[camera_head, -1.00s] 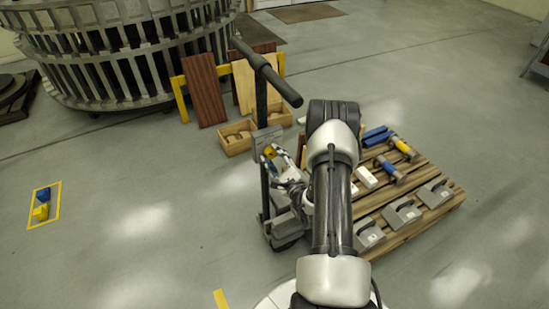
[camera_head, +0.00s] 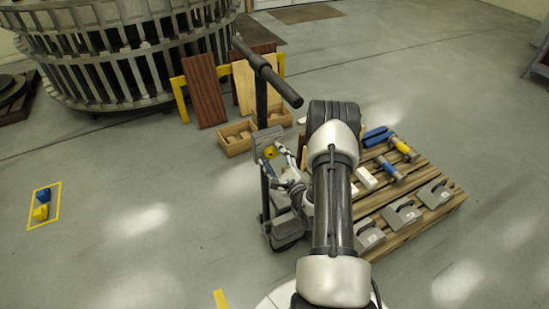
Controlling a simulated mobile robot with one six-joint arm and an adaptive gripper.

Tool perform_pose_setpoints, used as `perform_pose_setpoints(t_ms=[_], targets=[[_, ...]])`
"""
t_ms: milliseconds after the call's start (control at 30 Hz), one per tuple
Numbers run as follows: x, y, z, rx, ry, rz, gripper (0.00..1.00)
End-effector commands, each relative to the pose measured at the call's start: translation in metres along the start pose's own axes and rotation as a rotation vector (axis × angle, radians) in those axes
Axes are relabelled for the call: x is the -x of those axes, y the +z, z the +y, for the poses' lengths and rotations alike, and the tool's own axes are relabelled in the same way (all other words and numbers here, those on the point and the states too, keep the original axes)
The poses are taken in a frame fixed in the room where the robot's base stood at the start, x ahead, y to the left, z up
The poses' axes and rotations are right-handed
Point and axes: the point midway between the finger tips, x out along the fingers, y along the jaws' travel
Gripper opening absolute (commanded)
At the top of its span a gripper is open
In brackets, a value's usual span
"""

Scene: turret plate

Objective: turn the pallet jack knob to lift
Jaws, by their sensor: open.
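The pallet jack stands left of the pallet, with its black T-shaped handle (camera_head: 268,72) rising on a dark column. A grey plate (camera_head: 262,135) sits partway up the column. The yellow knob (camera_head: 271,153) is on this plate. My gripper (camera_head: 281,152) is open just right of the knob, small in view, with a little space seeming to lie between them. The knob's exact angle is too small to read. My arm hides part of the jack's lower body.
A wooden pallet (camera_head: 427,212) at right carries grey blocks, blue and yellow tools and white pieces. Wooden boxes (camera_head: 238,148) and leaning boards (camera_head: 205,92) stand behind the jack. A large slatted metal ring (camera_head: 115,50) is at back left. The left floor is mostly clear.

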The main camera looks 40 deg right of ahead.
Motion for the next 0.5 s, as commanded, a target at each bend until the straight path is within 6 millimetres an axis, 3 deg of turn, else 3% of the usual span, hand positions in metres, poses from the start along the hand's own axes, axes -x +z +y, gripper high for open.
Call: perform_pose_setpoints(t_ms=[167,500], targets=[[0.021,-0.002,0.000,-0.003,0.000,0.005,0.58],[0.091,-0.002,-0.001,-0.003,-0.002,0.006,0.58]])
